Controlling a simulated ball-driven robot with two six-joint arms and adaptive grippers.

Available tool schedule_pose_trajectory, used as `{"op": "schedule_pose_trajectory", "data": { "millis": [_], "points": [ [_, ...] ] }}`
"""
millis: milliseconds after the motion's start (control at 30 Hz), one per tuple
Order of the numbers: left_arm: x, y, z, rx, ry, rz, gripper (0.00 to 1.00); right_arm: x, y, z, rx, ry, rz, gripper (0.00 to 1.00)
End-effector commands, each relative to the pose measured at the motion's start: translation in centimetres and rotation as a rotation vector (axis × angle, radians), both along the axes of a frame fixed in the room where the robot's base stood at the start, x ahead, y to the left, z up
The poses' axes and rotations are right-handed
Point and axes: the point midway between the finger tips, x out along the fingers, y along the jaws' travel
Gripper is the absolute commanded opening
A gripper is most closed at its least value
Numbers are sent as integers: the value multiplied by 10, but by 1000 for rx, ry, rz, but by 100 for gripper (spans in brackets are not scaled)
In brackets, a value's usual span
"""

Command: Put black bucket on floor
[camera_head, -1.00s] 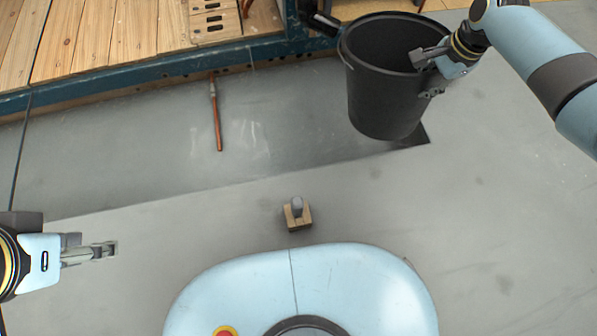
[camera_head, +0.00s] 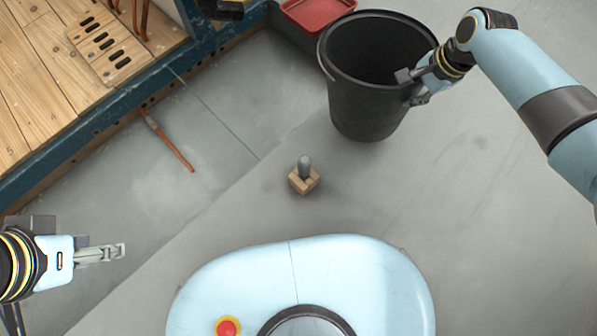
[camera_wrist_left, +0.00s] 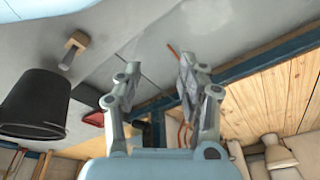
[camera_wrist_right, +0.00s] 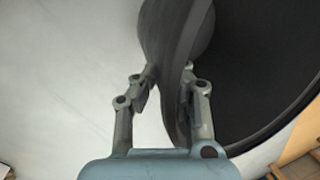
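The black bucket (camera_head: 365,105) is upright at the upper right of the head view, and it also shows at the left of the left wrist view (camera_wrist_left: 35,100). My right gripper (camera_head: 405,76) is at its right rim. In the right wrist view the bucket wall (camera_wrist_right: 178,70) runs between the fingers of this gripper (camera_wrist_right: 168,85), which is shut on it. The bucket's base is over the grey floor (camera_head: 460,220); I cannot tell whether it touches. My left gripper (camera_head: 122,250) is empty at the left, its fingers apart in the left wrist view (camera_wrist_left: 158,75).
A wooden block with a grey piece (camera_head: 304,180) is on the floor in front of my base. A copper pipe (camera_head: 170,142) lies near the blue-edged wooden platform (camera_head: 60,80). A red tray (camera_head: 318,12) is behind the bucket. The floor at right is clear.

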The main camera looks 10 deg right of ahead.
Motion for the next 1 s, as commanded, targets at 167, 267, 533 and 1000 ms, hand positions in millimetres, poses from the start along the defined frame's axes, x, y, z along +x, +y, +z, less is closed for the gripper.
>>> {"op": "schedule_pose_trajectory", "data": {
  "millis": [167,267,533,1000],
  "points": [
    [-5,4,-8,8,23,3,40,-26,29,6,23,-72,57,0],
    [-7,5,-12,12,33,3,40,-36,39,8,29,-99,76,0],
    [-3,3,-9,7,13,1,40,-40,63,-5,37,-120,91,0],
    [25,-11,9,-28,-176,-10,40,-20,126,-45,36,-117,90,0]
  ]
}}
